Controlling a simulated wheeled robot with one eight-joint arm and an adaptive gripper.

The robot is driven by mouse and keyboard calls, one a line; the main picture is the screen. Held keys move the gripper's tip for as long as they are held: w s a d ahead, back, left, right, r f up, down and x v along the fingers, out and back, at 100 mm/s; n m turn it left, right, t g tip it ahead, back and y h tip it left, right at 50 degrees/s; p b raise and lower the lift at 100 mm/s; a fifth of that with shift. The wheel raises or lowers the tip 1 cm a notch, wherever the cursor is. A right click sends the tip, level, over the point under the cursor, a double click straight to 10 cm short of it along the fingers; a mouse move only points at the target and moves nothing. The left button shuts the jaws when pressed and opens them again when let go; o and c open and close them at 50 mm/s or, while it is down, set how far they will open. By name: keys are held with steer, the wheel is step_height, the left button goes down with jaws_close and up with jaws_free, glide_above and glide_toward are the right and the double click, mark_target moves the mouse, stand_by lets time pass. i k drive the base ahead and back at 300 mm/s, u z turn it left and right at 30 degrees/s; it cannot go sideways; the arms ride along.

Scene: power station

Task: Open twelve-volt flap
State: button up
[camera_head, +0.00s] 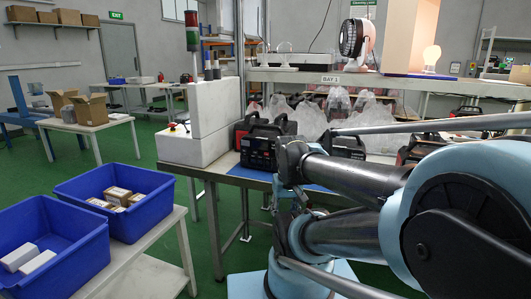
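A black power station (257,146) with red corner trim stands on a blue mat on the workbench, near the middle of the view. Its front panel faces me and shows small sockets and controls. The twelve-volt flap is too small to tell apart on that panel. My arm reaches in from the right, and its dark joint overlaps the power station's right side. My gripper cannot be made out; it is out of sight or behind the arm.
The bare front strip of the workbench (222,176) shows left of the blue mat (247,174). A white block with a signal tower (192,40) stands left. Wrapped goods and more black units, one (348,143) right of my joint, fill the back. Blue bins (128,229) stand front left.

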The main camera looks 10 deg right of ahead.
mark_target(243, 159)
steer(key=u, duration=0.5)
steer(key=k, duration=1.2)
steer(key=u, duration=0.9)
steer(key=i, duration=0.45)
steer(key=z, duration=0.15)
